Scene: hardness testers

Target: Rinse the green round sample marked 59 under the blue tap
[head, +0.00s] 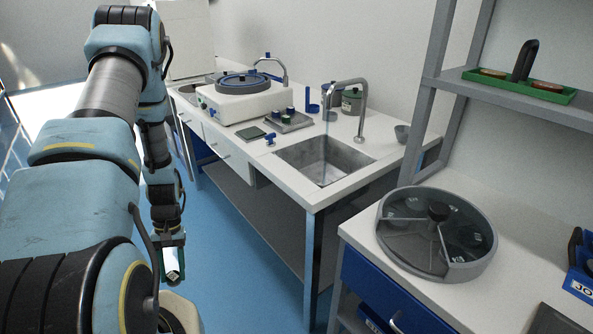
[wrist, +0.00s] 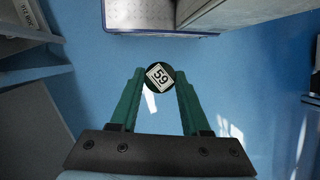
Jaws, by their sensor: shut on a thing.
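My gripper (wrist: 158,100) is shut on a small round sample (wrist: 159,77). The sample has a dark rim and a pale square label reading 59, held between the green fingertips. In the head view my gripper (head: 173,265) hangs low over the blue floor, left of the sink bench, and the sample is too small to make out. A grey tap (head: 361,95) arches over the square metal sink (head: 345,160), with a thin pale-blue vertical streak below its spout. A second curved tap (head: 284,70) stands farther back beside blue parts.
A white machine with a blue round top (head: 240,100) and a tray of small pots (head: 288,122) stand on the sink bench (head: 310,195). A grey round carousel (head: 435,232) sits on the nearer right bench. Open floor lies between my arm and the benches.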

